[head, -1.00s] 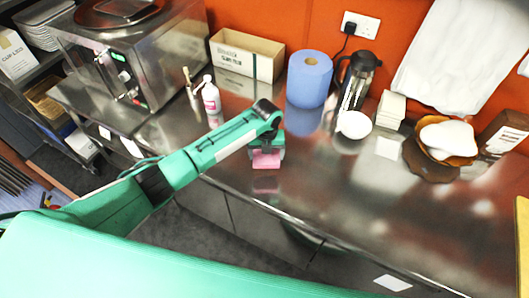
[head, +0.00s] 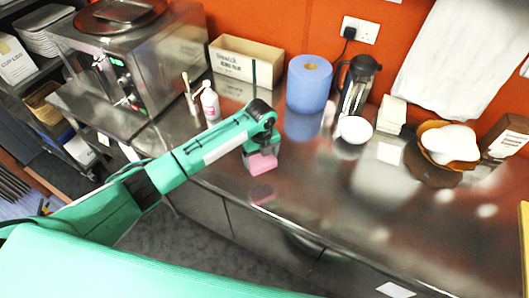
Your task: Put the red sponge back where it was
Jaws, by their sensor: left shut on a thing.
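The sponge (head: 262,164), which looks pink-red, is held in my left gripper (head: 260,152) over the steel counter (head: 330,200). The gripper is shut on it and points down; its fingers are mostly hidden by the wrist. A reflection of the sponge shows on the counter just below it, with a small gap between. My right gripper is not in view.
A white bottle (head: 210,103), an open box (head: 246,62), a blue paper roll (head: 309,84), a press jug (head: 357,84) and a white bowl (head: 355,129) stand along the back. A steel oven (head: 150,65) is at left. The counter's middle and front are clear.

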